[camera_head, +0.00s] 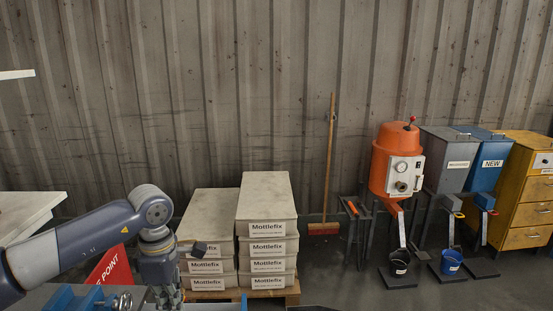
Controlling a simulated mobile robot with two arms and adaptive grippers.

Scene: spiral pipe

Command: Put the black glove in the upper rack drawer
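I cannot make out a black glove in this view. My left arm comes in from the left and bends down at the wrist. My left gripper (170,297) points down at the bottom edge, near a blue vise-like tool (72,299). Its fingertips are small and partly cut off, so I cannot tell whether it is open or shut. A yellow cabinet with several drawers (528,213) stands at the far right, its drawers looking shut. I cannot tell whether it is the rack. My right gripper is not in view.
Stacked Mottlefix boxes (267,230) stand on a pallet beyond my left gripper. An orange tank (396,165), grey bin (447,160), blue bin (484,168), black bucket (400,257) and blue bucket (451,259) stand right. A broom (329,160) leans on the wall.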

